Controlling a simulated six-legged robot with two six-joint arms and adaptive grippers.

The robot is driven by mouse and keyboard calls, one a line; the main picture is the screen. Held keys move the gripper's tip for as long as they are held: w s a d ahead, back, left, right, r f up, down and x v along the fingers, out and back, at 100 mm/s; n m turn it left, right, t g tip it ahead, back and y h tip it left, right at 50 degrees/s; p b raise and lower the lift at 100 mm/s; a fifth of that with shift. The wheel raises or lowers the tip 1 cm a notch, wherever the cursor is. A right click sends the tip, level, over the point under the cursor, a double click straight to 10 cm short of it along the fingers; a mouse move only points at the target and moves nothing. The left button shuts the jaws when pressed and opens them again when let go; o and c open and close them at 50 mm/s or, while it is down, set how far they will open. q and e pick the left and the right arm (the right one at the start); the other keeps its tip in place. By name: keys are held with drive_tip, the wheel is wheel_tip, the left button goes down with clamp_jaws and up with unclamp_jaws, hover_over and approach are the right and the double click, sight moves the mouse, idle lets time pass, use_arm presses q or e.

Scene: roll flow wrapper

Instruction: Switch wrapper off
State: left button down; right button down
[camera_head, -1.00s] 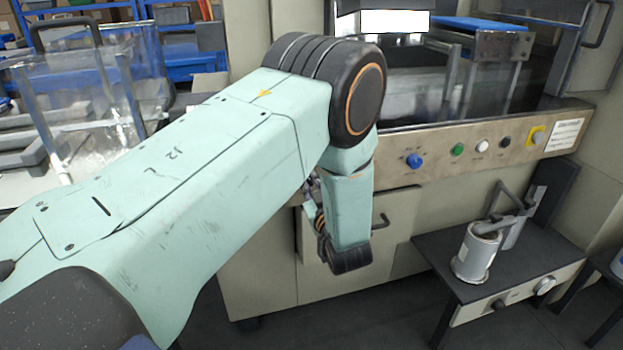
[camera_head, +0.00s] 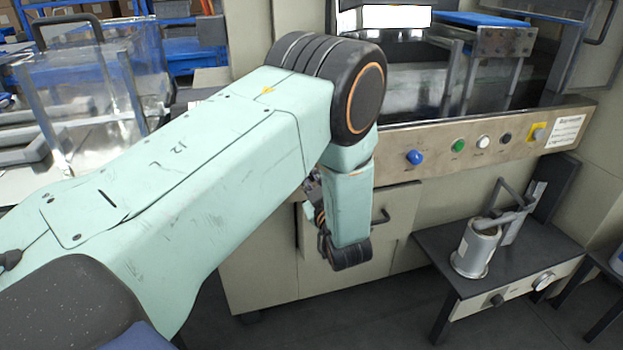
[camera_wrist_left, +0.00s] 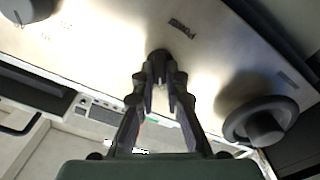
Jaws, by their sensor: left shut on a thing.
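The wrapper is a beige machine with a metal control panel (camera_head: 430,145) along its front in the head view. My left arm reaches across to its left front, and the arm hides my left gripper's fingers there. In the left wrist view my left gripper (camera_wrist_left: 160,75) is shut on a small dark switch knob (camera_wrist_left: 159,55) on a pale metal panel (camera_wrist_left: 110,60). A label that seems to read "Power" is beside the knob. The fingers cover part of the knob, and its setting cannot be read. My right gripper is not in view.
A large black round knob (camera_wrist_left: 262,120) sits to the right of my fingers, and a grey knob (camera_wrist_left: 25,8) is at upper left. Panel buttons include a blue one (camera_head: 414,157) and a green one (camera_head: 458,146). A small table (camera_head: 440,250) holds a metal cylinder (camera_head: 475,250).

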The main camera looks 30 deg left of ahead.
use_arm(q)
drive_tip(key=c, duration=1.4)
unclamp_jaws()
drive_tip(key=shift+w, duration=0.1)
drive_tip(key=shift+v, duration=3.8)
